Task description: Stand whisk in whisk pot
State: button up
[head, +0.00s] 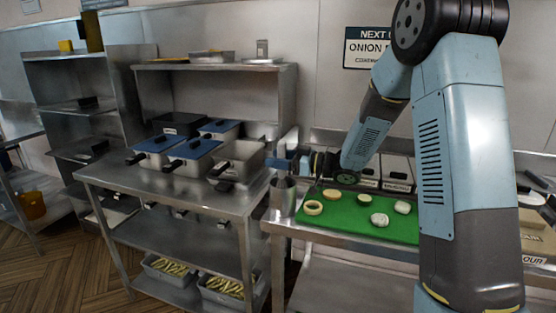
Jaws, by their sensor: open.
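A small metal pot (284,196), which looks like the whisk pot, stands upright at the near left corner of the right-hand steel table. My gripper (291,163) is small in the head view, just above and behind this pot, with my arm reaching down from the upper right. Its jaws are open. I cannot make out the whisk clearly; dark and blue parts around my gripper blend together. The inside of the pot is too small to read.
A green board (345,218) with several pale rings and discs lies right of the pot. Labelled bins (397,174) stand behind it. Blue-lidded fryer pans (194,156) crowd the left steel table (150,190). My arm hides part of the right table.

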jog(key=shift+d, duration=0.1)
jog(key=v, duration=1.3)
jog(key=w+d+r+m+t+h, duration=0.3)
jog(key=d+r+m+t+h, duration=0.15)
jog(key=r+t+h, duration=0.3)
jog(key=s+d+r+m+h, duration=0.5)
jog(key=s+d+h, duration=0.1)
jog(key=d+h, duration=0.25)
jog(key=s+a+f+m+g, duration=0.1)
jog(key=s+g, duration=0.1)
jog(key=s, duration=0.7)
jog(key=s+a+f+m+g, duration=0.1)
jog(key=s+m+g, duration=0.1)
jog(key=s, duration=0.7)
jog(key=s+a+f+m+g+h, duration=0.1)
jog(key=s+g, duration=0.2)
jog(key=s, duration=0.6)
jog(key=shift+s+f+m+g, duration=0.2)
jog(key=shift+f+m+g, duration=0.05)
jog(key=shift+m+g, duration=0.1)
jog(key=shift+a, duration=0.1)
